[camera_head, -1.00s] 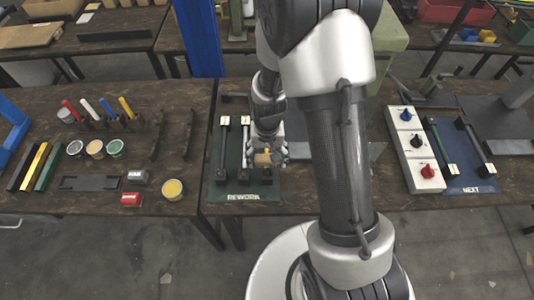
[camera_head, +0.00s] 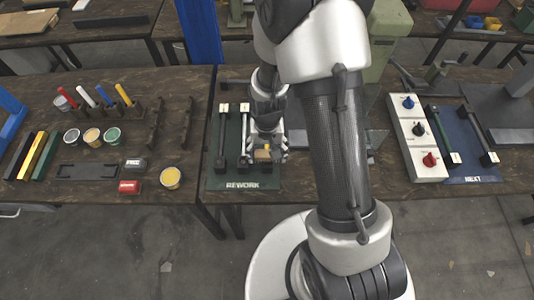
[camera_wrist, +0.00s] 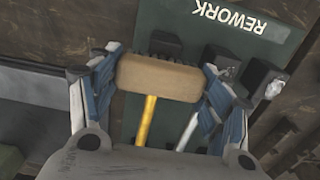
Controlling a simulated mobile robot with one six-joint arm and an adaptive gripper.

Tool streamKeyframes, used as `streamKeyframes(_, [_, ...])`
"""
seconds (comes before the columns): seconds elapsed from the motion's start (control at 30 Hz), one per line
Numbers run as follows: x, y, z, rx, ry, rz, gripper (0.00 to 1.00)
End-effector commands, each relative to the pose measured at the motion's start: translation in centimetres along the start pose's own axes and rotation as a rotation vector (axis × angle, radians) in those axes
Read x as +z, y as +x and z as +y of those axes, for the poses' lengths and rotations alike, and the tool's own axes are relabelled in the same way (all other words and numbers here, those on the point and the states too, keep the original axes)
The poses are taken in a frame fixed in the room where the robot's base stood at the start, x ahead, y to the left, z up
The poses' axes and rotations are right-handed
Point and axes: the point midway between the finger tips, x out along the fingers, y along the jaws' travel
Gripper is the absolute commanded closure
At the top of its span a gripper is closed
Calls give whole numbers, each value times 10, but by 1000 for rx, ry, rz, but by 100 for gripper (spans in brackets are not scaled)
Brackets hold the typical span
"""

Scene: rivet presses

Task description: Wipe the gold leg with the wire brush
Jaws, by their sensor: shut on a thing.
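My gripper (camera_head: 266,150) is over the green REWORK mat (camera_head: 243,178). It is shut on the wire brush, whose wooden block (camera_wrist: 158,77) spans between the two fingers in the wrist view. The brush also shows as a small tan patch in the head view (camera_head: 263,154). The gold leg (camera_wrist: 147,118) runs out from under the block toward my wrist, and its end near the mat's label is covered by the block. A silver leg (camera_wrist: 187,131) lies beside the gold one.
A dark leg (camera_head: 222,135) lies at the mat's left. Pots, colored sticks and a yellow tin (camera_head: 171,178) stand on the left table. A white switch box (camera_head: 416,138) and the blue NEXT mat (camera_head: 470,178) are at the right.

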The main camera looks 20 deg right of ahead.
Motion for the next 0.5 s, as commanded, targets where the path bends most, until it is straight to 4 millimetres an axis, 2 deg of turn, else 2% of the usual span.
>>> streamKeyframes(0.17, [-7, 1, 0, 0, -1, 1, 48])
streamKeyframes(0.3, [-10, -30, 0, -2, -2, 7, 48])
streamKeyframes(0.5, [-13, -46, 0, -1, -2, 2, 48])
